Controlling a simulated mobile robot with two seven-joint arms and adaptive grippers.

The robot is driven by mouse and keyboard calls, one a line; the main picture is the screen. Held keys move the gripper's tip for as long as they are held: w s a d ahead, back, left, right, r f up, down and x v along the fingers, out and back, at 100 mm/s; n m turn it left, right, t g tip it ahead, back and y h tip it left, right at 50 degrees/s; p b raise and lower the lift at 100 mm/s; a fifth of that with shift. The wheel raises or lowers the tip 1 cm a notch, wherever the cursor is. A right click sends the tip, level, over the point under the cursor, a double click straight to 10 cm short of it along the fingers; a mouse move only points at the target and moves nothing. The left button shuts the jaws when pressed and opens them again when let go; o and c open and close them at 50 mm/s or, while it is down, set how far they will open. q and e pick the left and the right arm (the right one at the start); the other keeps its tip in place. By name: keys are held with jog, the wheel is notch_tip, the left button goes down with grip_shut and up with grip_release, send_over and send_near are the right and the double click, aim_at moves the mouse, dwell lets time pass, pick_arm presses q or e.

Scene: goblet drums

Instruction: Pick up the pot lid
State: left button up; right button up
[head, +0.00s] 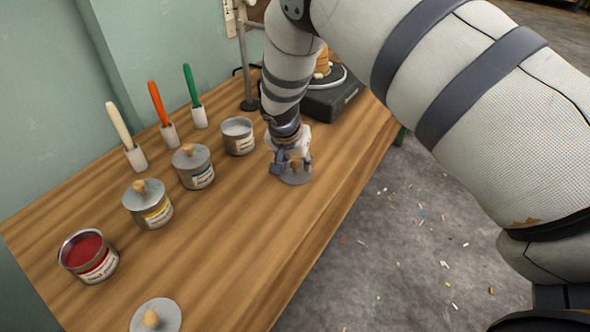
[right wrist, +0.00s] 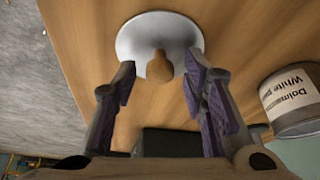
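A round grey pot lid (head: 298,179) with a wooden knob lies flat on the wooden table beside the open white paint pot (head: 239,136). My right gripper (head: 291,162) is low over this lid and points down. In the right wrist view the lid (right wrist: 133,40) lies beyond the fingertips. Its knob (right wrist: 160,68) shows between the two open fingers (right wrist: 162,68), with a gap on each side. A second loose lid (head: 168,318) lies at the table's near end, by the open red pot (head: 98,267). My left gripper is not in view.
Two lidded pots, one with a yellow label (head: 155,212) and one with a teal label (head: 200,176), stand in the row. Several brushes (head: 159,112) stand behind them. A black device (head: 335,98) is at the far end. The table's front right is clear.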

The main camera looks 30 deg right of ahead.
grip_shut()
